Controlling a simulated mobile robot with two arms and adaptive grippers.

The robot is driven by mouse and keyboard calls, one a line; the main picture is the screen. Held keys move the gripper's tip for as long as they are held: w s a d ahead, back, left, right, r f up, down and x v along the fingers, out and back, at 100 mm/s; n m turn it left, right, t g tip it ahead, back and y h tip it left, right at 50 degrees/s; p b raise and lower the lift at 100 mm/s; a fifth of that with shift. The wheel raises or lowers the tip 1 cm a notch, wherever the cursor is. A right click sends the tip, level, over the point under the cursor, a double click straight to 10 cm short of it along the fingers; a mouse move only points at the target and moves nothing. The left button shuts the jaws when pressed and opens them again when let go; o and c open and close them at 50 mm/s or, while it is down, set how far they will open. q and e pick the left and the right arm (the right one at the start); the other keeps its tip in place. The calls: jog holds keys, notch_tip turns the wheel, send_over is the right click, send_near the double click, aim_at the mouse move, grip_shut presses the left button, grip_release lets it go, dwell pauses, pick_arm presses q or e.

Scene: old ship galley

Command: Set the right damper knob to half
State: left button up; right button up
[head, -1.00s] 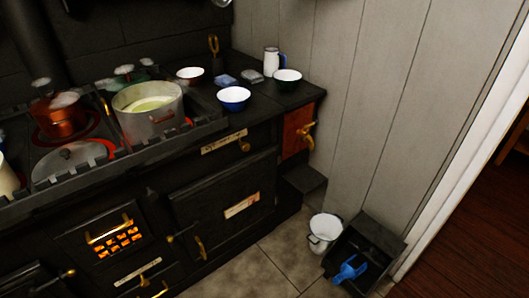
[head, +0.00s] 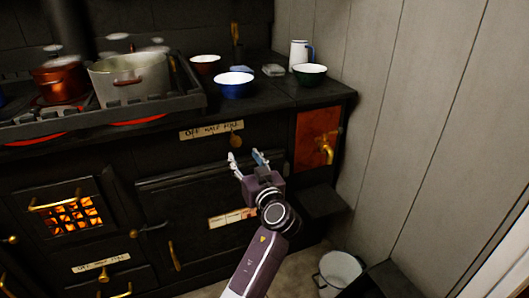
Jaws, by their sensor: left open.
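The right damper knob (head: 236,141) is a small brass knob on the black stove front, below the countertop. It sits under the right end of a paper label (head: 211,130) that seems to read off, half, full; it is at the full end. My left gripper (head: 247,160) is open and empty, with its fingers pointing up just below the knob. I cannot tell whether a fingertip touches it; a small gap shows. My right gripper is not in view.
A similar label (head: 101,264) with a brass knob (head: 103,276) is at the lower left. The oven door (head: 170,200) is behind my gripper.

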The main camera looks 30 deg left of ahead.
aim_at(237, 143)
pick_arm(q)
jog(key=shift+n+y, duration=0.3)
jog(key=x, duration=0.3)
jog(key=r+x, duration=0.1)
jog(key=x, duration=0.2)
jog(key=shift+w+a+r, duration=0.1)
jog(key=shift+a+r, duration=0.1)
jog(key=shift+a, duration=0.2)
jog(key=shift+w+a, duration=0.4)
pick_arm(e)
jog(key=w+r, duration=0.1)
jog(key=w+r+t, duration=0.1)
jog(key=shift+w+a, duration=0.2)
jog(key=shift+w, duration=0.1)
pick_arm(q)
grip_shut()
